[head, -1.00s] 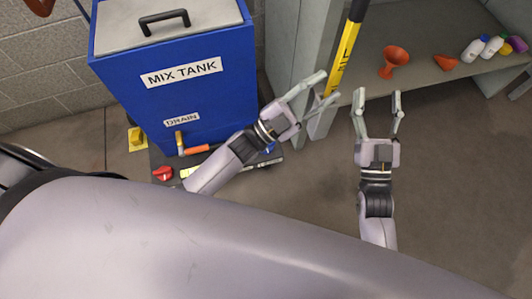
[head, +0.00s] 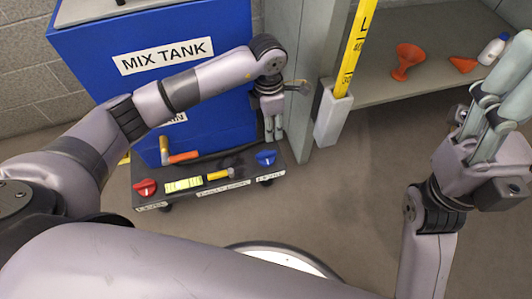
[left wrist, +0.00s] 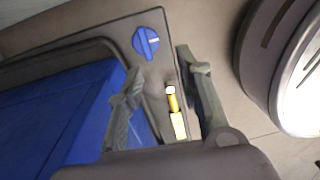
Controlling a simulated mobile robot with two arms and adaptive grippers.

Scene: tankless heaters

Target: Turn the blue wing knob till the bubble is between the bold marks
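The blue wing knob (head: 265,158) sits at the right end of the dark base under the blue tank. In the left wrist view the blue knob (left wrist: 146,42) shows a pale line and lies just beyond the fingertips. My left gripper (head: 274,134) points down above and slightly behind the knob, apart from it. In the left wrist view my left gripper (left wrist: 160,68) is open and empty. The yellow-green level vial (head: 184,185) lies left of the knob on the base; its bubble is too small to place.
A red wing knob (head: 145,187) is at the base's left end. An orange-handled drain valve (head: 184,157) and a yellow-handled part (head: 218,175) are close by. A yellow level stick (head: 354,50) stands right of the tank. A shelf holds an orange funnel (head: 408,61).

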